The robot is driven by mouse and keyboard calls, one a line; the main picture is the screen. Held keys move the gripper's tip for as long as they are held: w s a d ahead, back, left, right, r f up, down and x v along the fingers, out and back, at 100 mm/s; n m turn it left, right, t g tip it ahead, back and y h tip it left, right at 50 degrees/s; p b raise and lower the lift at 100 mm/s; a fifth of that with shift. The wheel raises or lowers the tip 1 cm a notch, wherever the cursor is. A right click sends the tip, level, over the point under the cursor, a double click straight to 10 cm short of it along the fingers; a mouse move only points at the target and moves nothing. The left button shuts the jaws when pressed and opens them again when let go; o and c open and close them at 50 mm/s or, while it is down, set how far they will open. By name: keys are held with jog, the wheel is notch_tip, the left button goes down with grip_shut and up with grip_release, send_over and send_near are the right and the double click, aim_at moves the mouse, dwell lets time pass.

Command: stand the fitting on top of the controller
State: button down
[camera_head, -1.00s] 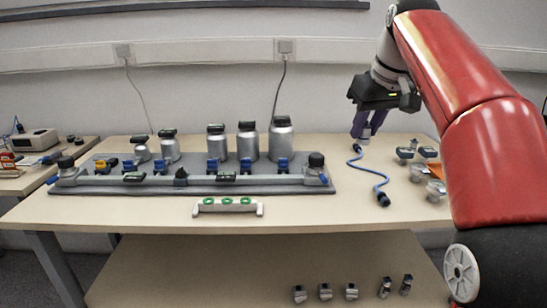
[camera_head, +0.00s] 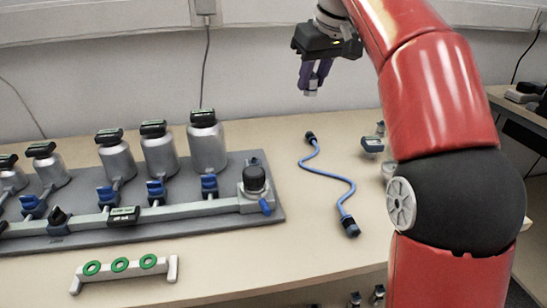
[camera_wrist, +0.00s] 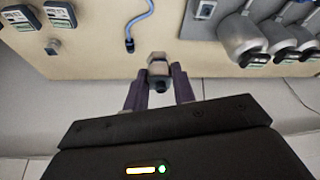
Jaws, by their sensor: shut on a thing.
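My gripper (camera_head: 313,84) is shut on a small silver fitting (camera_head: 311,91), held in the air above the back of the table. In the wrist view the fitting (camera_wrist: 158,59) shows a pale metal end and a dark part between the purple fingers (camera_wrist: 160,92). I cannot tell for sure which device is the controller.
A blue cable (camera_head: 328,175) with dark ends lies on the table (camera_head: 290,220). A grey base plate (camera_head: 272,213) carries silver canisters (camera_head: 207,147), valves and a pipe. A white rack (camera_head: 125,270) holds green rings. Bare table lies between plate and cable.

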notch_tip(320, 180, down, 20)
jog(key=b, duration=0.2)
jog(key=shift+r+b, duration=0.15)
jog(key=shift+b, duration=0.25)
jog(key=c, duration=1.1)
grip_release()
jog(key=shift+c, duration=0.2)
